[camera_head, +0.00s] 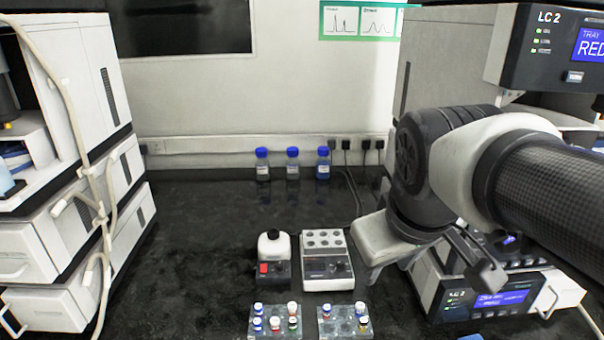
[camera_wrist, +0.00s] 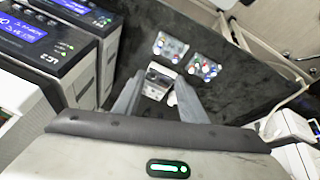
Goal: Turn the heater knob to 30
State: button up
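The heater (camera_head: 327,280) is a white block with several round wells on top and a dark front panel with knobs. It stands on the dark bench, and the knob setting is too small to read. In the wrist view the heater (camera_wrist: 158,80) shows small, between and beyond my fingers. My gripper (camera_wrist: 160,90) is open and empty, its two grey fingers spread apart. In the head view my gripper (camera_head: 390,268) hangs to the right of the heater, not touching it, partly hidden by my arm.
A stirrer-like device with a white top and red switch (camera_head: 272,265) stands left of the heater. Two vial racks (camera_head: 277,334) (camera_head: 340,334) lie in front. Blue-capped bottles (camera_head: 293,170) stand at the back. Instrument stacks flank both sides, with a display unit (camera_head: 495,300) at right.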

jog(key=w+n+g, duration=0.1)
jog(key=w+n, duration=0.4)
jog(key=w, duration=0.2)
jog(key=y+b, duration=0.4)
send_near(341, 261)
jog(key=shift+n+g, duration=0.3)
jog(key=shift+g, duration=0.1)
jog(key=b+x, duration=0.3)
jog(key=x, duration=0.5)
jog(key=shift+w, duration=0.25)
grip_shut()
